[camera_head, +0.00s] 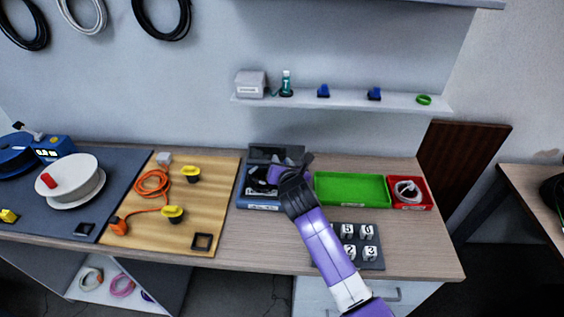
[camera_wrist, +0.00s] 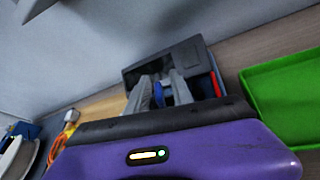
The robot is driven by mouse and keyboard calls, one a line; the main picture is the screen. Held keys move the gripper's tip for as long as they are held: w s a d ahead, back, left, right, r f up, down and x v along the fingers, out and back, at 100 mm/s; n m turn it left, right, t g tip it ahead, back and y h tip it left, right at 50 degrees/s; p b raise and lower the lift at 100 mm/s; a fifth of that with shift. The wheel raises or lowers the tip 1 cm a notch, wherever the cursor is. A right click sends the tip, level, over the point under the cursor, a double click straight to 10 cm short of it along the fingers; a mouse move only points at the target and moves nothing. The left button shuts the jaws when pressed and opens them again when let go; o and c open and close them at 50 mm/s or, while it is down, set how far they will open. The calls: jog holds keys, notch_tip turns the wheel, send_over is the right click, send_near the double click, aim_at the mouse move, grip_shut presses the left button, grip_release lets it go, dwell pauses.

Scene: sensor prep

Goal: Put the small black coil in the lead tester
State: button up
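The blue box with a dark raised back panel (camera_head: 272,154), which I take to be the lead tester, stands on the bench left of the green tray. It also shows in the wrist view (camera_wrist: 188,58). My gripper (camera_wrist: 160,92) reaches down over this box, its two grey fingers apart with a gap between them. A blue part (camera_wrist: 158,95) shows in that gap. A dark rounded shape (camera_head: 258,173) lies inside the box beside my gripper; I cannot tell whether it is the small black coil. My gripper and wrist hide part of the box's inside.
A green tray (camera_head: 350,188) and a red bin (camera_head: 411,194) with a pale coil stand to the right. A grey numbered block (camera_head: 372,262) lies near my arm. A wooden board (camera_head: 222,180) with an orange cord is left. A shelf (camera_head: 340,101) hangs above.

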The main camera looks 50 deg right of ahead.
jog(key=shift+r, duration=0.15)
jog(key=b+v, duration=0.1)
jog(key=v, duration=1.1)
jog(key=s+a+f+m+t+y, duration=0.1)
jog(key=s+a+f+m+y, duration=0.2)
jog(key=s+a+m, duration=0.35)
jog(key=s+a+f+m+t+y, duration=0.1)
jog(key=s+a+f+m+y, duration=0.2)
jog(key=s+a, duration=0.55)
jog(key=s+a+r+m+t+y, duration=0.1)
jog(key=s+a+r+m, duration=0.2)
jog(key=s+m, duration=0.4)
jog(key=s+a+r+m+y, duration=0.1)
jog(key=s+a+r+m, duration=0.2)
jog(key=s+r+m, duration=0.2)
jog(key=s+m, duration=0.3)
jog(key=s, duration=0.1)
jog(key=shift+s+a+t, duration=0.25)
jog(key=shift+a+t, duration=0.15)
jog(key=shift+f, duration=0.1)
